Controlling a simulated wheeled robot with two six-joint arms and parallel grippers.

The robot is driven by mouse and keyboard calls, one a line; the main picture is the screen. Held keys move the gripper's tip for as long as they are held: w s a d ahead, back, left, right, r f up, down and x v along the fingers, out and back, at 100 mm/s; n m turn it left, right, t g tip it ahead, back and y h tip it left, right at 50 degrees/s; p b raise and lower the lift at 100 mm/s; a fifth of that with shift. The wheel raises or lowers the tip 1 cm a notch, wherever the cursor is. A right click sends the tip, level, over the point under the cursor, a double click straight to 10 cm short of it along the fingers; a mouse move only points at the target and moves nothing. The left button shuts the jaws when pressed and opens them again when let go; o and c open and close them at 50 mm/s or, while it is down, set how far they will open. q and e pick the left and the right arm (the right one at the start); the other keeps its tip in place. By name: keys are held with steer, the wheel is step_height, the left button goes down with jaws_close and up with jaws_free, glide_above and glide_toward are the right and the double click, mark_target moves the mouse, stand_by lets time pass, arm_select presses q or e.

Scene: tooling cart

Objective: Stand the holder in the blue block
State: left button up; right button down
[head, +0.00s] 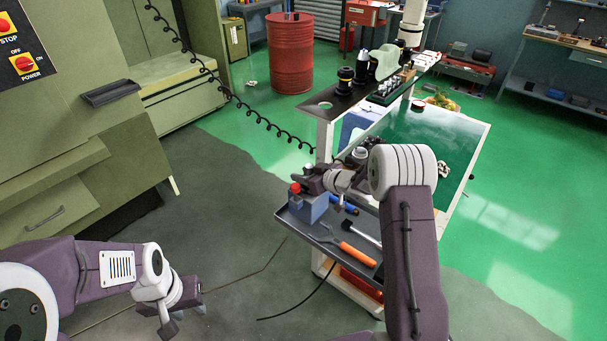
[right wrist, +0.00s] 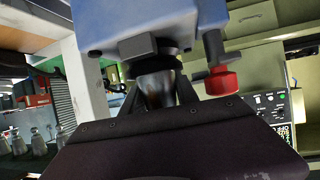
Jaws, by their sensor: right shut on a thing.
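The blue block (head: 308,208) stands on the cart's lower grey tray in the head view, with a red knob (head: 295,188) at its upper left. My right gripper (head: 316,182) is directly at the block's top. In the right wrist view the block (right wrist: 135,25) fills the top and its red knob (right wrist: 222,83) is at the right. There my right gripper (right wrist: 160,95) is shut on the holder (right wrist: 158,88), a dark shiny piece against the block. I cannot tell how deep it sits. My left gripper (head: 183,312) hangs empty at lower left, its fingers apart.
The tray (head: 318,238) also holds an orange-handled tool (head: 357,254) and a blue-handled piece (head: 345,206). The cart's black top shelf (head: 325,104) carries other holders (head: 345,82) behind my right arm. A green machine (head: 75,130) stands at left.

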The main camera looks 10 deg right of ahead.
steer(key=shift+r, duration=0.1)
steer(key=c, duration=0.8)
jaws_free()
steer(key=shift+c, duration=0.2)
steer(key=shift+s+f, duration=0.1)
steer(key=shift+f, duration=0.1)
steer(key=v, duration=0.9)
steer(key=shift+d+r, duration=0.1)
steer(key=shift+r, duration=0.05)
